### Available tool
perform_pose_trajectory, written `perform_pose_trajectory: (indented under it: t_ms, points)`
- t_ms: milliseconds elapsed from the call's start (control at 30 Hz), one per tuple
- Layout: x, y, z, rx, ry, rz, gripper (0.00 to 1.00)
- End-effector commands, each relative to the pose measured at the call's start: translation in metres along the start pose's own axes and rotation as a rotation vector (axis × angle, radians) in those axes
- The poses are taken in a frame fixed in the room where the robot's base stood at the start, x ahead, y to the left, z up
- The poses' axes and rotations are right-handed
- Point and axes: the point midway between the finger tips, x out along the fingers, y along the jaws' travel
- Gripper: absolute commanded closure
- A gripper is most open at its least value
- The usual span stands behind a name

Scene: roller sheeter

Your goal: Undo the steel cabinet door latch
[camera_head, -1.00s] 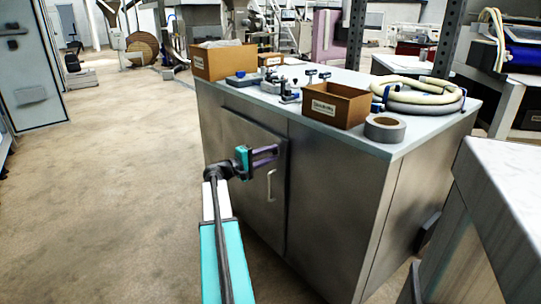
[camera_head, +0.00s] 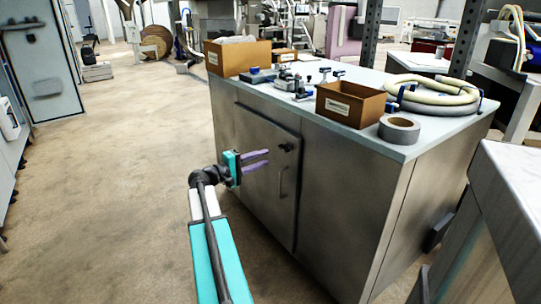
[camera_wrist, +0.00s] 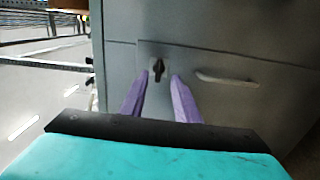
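The steel cabinet (camera_head: 345,190) stands in the middle of the head view, with a closed door (camera_head: 262,165) on its front. A small dark latch (camera_head: 287,147) sits near the door's upper right corner, above a vertical bar handle (camera_head: 282,182). The wrist view shows the latch (camera_wrist: 159,68) as a dark knob on a lighter plate, and the handle (camera_wrist: 227,79) to its right. My gripper (camera_head: 267,159) is open, its purple fingers apart and pointing at the door, short of the latch. In the wrist view the latch lies between the fingertips (camera_wrist: 161,76), apart from them.
The cabinet top holds two cardboard boxes (camera_head: 350,103) (camera_head: 238,57), a tape roll (camera_head: 399,130), a coiled hose (camera_head: 433,95) and small metal fittings (camera_head: 295,84). A pale-topped bench (camera_head: 510,200) stands close at right. The floor (camera_head: 110,190) at left is clear.

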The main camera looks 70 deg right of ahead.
Motion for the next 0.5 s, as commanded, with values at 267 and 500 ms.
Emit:
perform_pose_trajectory:
  t_ms: [267,500]
  points:
    - [-0.032,0.0,0.0,0.0,0.002,-0.001,0.71]
    - [-0.036,0.0,0.001,0.0,-0.001,-0.001,0.71]
